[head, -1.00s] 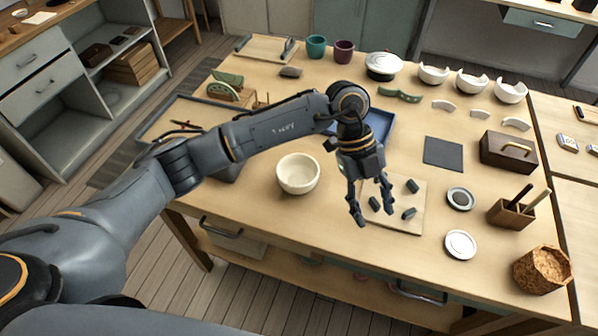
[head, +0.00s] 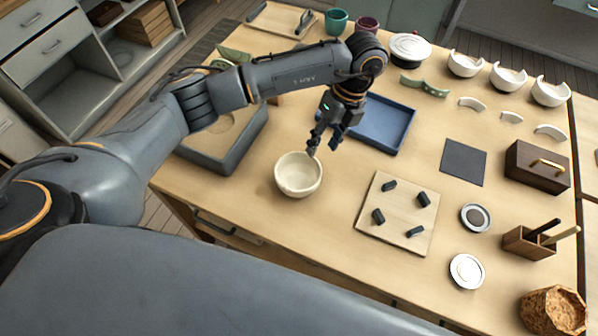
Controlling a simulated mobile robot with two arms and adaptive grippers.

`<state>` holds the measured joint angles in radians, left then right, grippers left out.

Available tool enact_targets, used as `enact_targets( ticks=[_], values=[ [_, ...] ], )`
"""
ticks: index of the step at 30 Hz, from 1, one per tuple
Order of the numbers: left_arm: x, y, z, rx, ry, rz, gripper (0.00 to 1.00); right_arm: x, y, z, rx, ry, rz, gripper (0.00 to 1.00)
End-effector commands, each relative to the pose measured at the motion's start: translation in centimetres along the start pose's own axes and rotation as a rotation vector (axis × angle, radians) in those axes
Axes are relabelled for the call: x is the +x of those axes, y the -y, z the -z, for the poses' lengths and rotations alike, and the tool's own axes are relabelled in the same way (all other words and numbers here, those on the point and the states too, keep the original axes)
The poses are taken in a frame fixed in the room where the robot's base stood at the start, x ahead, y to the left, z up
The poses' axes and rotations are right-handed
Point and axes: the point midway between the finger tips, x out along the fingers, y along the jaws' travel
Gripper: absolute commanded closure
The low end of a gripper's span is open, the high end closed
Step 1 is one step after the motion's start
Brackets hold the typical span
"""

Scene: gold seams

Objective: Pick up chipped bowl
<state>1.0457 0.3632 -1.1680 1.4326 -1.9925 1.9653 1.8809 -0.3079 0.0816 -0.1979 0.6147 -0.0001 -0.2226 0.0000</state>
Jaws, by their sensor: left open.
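Three white bowls with notched rims stand at the back right: a left one (head: 465,66), a middle one (head: 508,78) and a right one (head: 550,93). A cream bowl (head: 298,175) stands upright near the table's front edge; no clear chip shows on it. My left gripper (head: 323,146) is open and empty, pointing down at the cream bowl's back right rim. One fingertip overlaps the rim in the picture; I cannot tell whether it touches. My right gripper is not in view.
Curved white shards (head: 472,103) lie before the notched bowls. A blue tray (head: 385,125) lies behind my gripper. A board with several dark blocks (head: 398,212) is right of the cream bowl. A grey box (head: 222,150) stands left. A wooden box (head: 537,167) stands right.

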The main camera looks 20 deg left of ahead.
Motion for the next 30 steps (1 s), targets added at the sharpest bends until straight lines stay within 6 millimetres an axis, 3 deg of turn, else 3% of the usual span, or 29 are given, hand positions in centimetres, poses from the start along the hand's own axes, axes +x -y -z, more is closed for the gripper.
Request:
enact_targets(
  ticks=[5, 11, 18, 28, 30],
  values=[
    [2.4, -0.1, 0.0, -0.001, -0.001, -0.002, 0.52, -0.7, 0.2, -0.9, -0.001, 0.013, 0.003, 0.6],
    [3.7, -0.2, 0.1, 0.0, -0.002, -0.002, 0.52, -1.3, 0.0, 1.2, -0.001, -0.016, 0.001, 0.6],
    [7.3, -0.3, 0.4, 0.0, -0.002, -0.003, 0.52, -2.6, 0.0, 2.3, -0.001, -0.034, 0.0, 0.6],
    [8.2, -0.1, 0.3, 0.001, 0.0, 0.0, 0.52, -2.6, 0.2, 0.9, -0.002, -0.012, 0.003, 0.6],
    [8.2, -0.1, 0.3, 0.001, 0.0, 0.001, 0.64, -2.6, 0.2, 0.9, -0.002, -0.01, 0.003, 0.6]
  ],
)
